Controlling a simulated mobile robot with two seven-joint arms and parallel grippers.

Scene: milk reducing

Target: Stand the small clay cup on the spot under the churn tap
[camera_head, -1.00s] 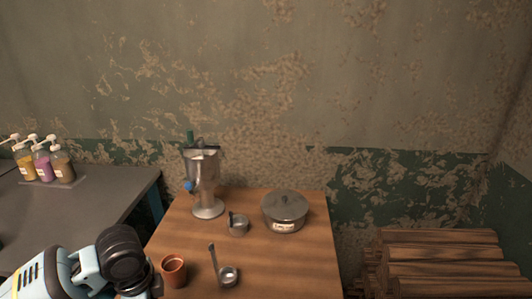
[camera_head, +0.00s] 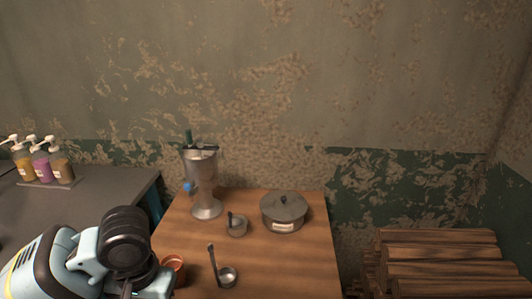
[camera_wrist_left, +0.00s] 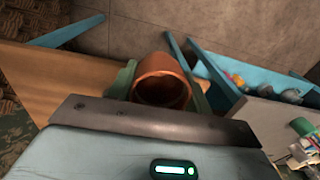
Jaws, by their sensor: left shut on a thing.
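The small clay cup (camera_head: 174,264) is orange-brown and stands near the front left of the wooden table, partly hidden by my left arm. In the left wrist view the cup (camera_wrist_left: 160,82) sits between the two green fingers of my left gripper (camera_wrist_left: 162,92), which is shut on it. I cannot tell whether the cup touches the table. The metal churn (camera_head: 204,180) stands at the back left of the table, with a blue tap (camera_head: 188,187) on its left side. No cup stands under the tap. My right gripper is not in view.
A lidded pot (camera_head: 284,212) stands right of the churn on the wooden table (camera_head: 300,260). A small metal cup (camera_head: 237,226) and a ladle (camera_head: 227,277) lie between. Pump bottles (camera_head: 42,163) stand on the grey counter (camera_head: 80,210) at left. Stacked logs (camera_head: 440,255) are at right.

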